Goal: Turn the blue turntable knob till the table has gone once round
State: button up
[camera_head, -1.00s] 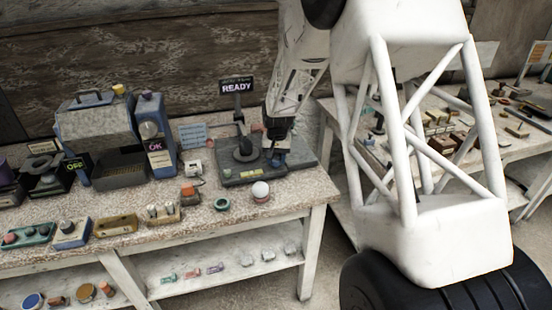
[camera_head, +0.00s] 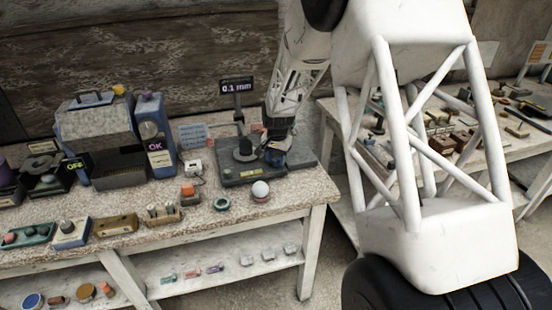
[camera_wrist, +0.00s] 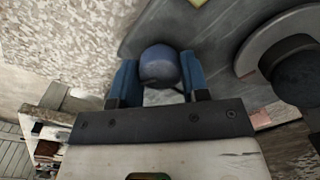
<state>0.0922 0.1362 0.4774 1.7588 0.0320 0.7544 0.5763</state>
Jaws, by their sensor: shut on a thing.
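The blue turntable knob (camera_wrist: 160,65) is a rounded dark-blue ball in the wrist view, between the two blue fingers of my gripper (camera_wrist: 159,80). My gripper is shut on it. In the head view my gripper (camera_head: 273,156) is low over the right part of the dark turntable base (camera_head: 238,179); the knob cannot be told apart from the fingers there. The round turntable (camera_head: 243,153), with a dark piece on it, is just left of my gripper. It is partly visible at the right of the wrist view (camera_wrist: 250,62). The display (camera_head: 237,87) behind it reads "0.1 mm".
A white ball on a small stand (camera_head: 260,190) and a green ring (camera_head: 221,204) lie in front of the base. A blue-grey machine (camera_head: 155,135) marked OK stands left. The bench's right edge is close to the base.

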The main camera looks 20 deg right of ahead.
aim_at(277, 159)
jog(key=o, duration=0.9)
jog(key=shift+r, duration=0.1)
jog(key=shift+s+d+r, duration=0.1)
jog(key=shift+r, duration=3.75)
